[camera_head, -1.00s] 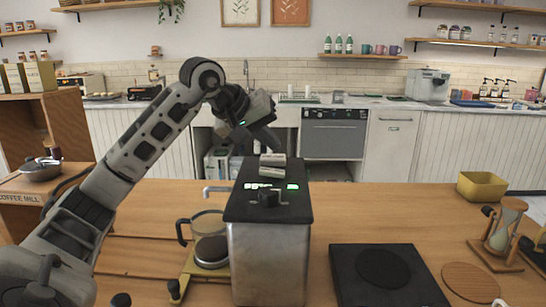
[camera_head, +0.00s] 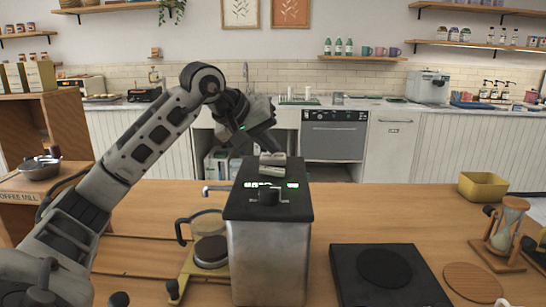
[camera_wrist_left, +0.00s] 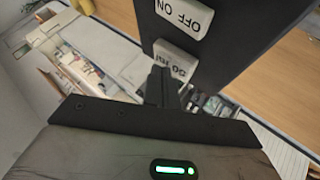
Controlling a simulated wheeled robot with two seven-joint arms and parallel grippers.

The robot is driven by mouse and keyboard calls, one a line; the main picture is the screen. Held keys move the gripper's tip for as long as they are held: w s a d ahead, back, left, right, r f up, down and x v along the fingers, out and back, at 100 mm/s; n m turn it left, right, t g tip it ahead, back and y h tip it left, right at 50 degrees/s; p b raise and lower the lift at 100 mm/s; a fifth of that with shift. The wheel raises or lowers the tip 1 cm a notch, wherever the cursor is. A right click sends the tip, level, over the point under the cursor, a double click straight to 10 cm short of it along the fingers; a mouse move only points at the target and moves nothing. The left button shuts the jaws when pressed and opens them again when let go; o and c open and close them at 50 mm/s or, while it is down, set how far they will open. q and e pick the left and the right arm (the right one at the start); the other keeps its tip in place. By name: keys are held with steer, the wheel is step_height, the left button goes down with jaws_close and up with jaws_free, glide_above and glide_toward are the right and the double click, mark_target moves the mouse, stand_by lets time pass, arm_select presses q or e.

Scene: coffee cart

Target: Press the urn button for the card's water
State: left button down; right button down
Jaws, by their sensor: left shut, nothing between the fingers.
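The urn (camera_head: 268,255) is a metal box with a black top, standing on the wooden counter. Its top has a dark knob, lit green displays and pale buttons at its far edge. My left gripper (camera_head: 273,148) is shut and empty, just beyond the buttons. In the left wrist view its fingertips (camera_wrist_left: 164,78) are close beside the "50 ml" button; I cannot tell whether they touch. No card is readable. My right gripper is not in view.
A black scale-like plate (camera_head: 425,290), a round wooden coaster (camera_head: 472,283), an hourglass (camera_head: 508,228) and a yellow bin (camera_head: 482,187) are to the right. The counter between urn and bin is clear.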

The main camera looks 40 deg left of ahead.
mark_target(269, 157)
arm_select(q)
steer(key=shift+f+b, duration=0.4)
steer(key=shift+f, duration=0.15)
steer(key=shift+r, duration=0.1)
stand_by(0.4)
steer(key=shift+r+p, duration=0.95)
steer(key=shift+p, duration=0.05)
steer(key=shift+r, duration=0.1)
step_height(269, 157, up, 5)
steer(key=p, duration=0.5)
stand_by(0.4)
